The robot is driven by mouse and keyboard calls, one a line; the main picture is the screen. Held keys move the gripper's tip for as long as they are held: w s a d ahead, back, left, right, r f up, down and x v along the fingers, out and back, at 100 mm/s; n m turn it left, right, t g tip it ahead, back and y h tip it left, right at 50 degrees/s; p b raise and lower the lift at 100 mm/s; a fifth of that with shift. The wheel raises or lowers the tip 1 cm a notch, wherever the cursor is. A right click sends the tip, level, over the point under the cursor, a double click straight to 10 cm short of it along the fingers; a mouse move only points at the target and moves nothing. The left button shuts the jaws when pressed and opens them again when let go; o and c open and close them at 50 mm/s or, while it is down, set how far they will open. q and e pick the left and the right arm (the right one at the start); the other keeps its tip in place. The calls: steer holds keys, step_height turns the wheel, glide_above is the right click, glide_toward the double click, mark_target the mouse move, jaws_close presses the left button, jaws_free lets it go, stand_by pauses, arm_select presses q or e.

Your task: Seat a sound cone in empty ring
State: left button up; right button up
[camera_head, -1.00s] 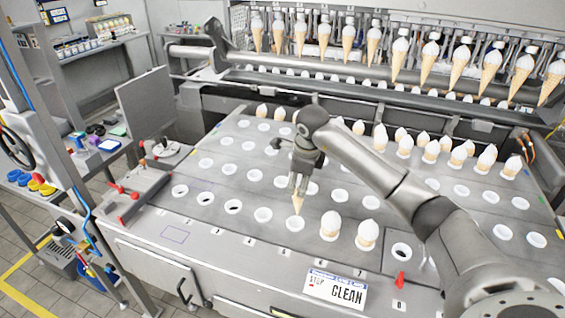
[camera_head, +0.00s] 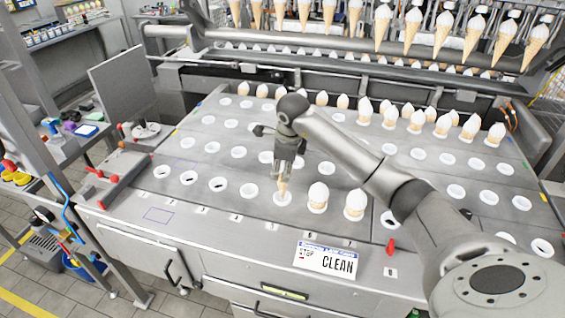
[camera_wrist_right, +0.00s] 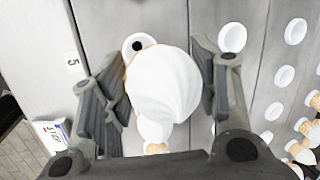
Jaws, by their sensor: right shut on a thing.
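My right gripper (camera_head: 285,172) points down over the front row of the deck and is shut on a cone (camera_head: 283,187). The tan lower part of the cone shows below the fingers, its tip at a white ring (camera_head: 282,199); how deep it sits in the ring I cannot tell. Two seated cones, a nearer one (camera_head: 318,196) and another (camera_head: 355,204), stand to the right. My left gripper is not in view.
Empty rings (camera_head: 189,178) with open holes lie to the left in the same row. More seated cones (camera_head: 442,126) stand at the back right. Cones hang from a rack (camera_head: 445,35) behind. A "CLEAN" sign (camera_head: 325,262) and a red peg (camera_head: 391,246) are at the front edge.

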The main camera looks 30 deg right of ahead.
mark_target(282, 186)
steer(key=shift+f, duration=0.55)
steer(key=shift+f+b, duration=0.6)
steer(key=shift+f, duration=0.15)
step_height(282, 186, down, 2)
steer(key=shift+f+b, duration=0.25)
steer(key=shift+b, duration=0.65)
steer(key=shift+f+b, duration=0.95)
steer(key=shift+f, duration=0.3)
arm_select(q)
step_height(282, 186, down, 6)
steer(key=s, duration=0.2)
steer(key=shift+b, duration=0.3)
arm_select(e)
steer(key=shift+f, duration=0.4)
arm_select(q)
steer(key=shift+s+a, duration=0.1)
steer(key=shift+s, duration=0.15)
arm_select(e)
steer(key=o, duration=0.8)
